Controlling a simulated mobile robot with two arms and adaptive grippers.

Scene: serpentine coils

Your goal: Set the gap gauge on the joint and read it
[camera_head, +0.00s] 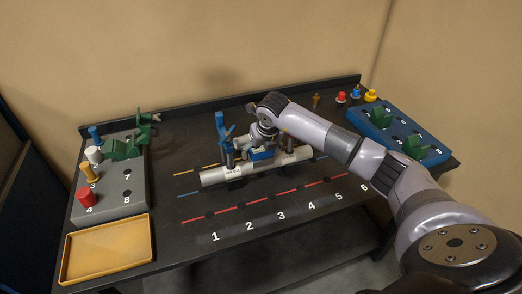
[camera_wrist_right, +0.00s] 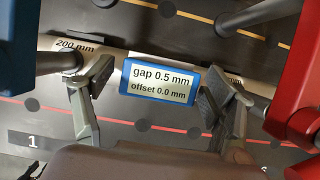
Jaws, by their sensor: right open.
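The gap gauge (camera_wrist_right: 158,84) is a blue block with a white display reading "gap 0.5 mm" and "offset 0.0 mm". It sits on the joint of the pale pipe (camera_head: 214,177), and its blue body (camera_head: 262,154) shows below my right gripper (camera_head: 265,142) in the head view. In the right wrist view my right gripper (camera_wrist_right: 152,108) is open, with one finger on each side of the gauge and space between. The pipe (camera_wrist_right: 112,62) carries a "200 mm" mark at left. The seam under the gauge is hidden. My left gripper is not in view.
A blue clamp (camera_head: 222,128) stands left of the gauge; a red clamp (camera_wrist_right: 300,85) is close on the right in the wrist view. A grey rack (camera_head: 127,185), yellow tray (camera_head: 107,250) and blue rack (camera_head: 385,123) flank the bench. The numbered front strip is clear.

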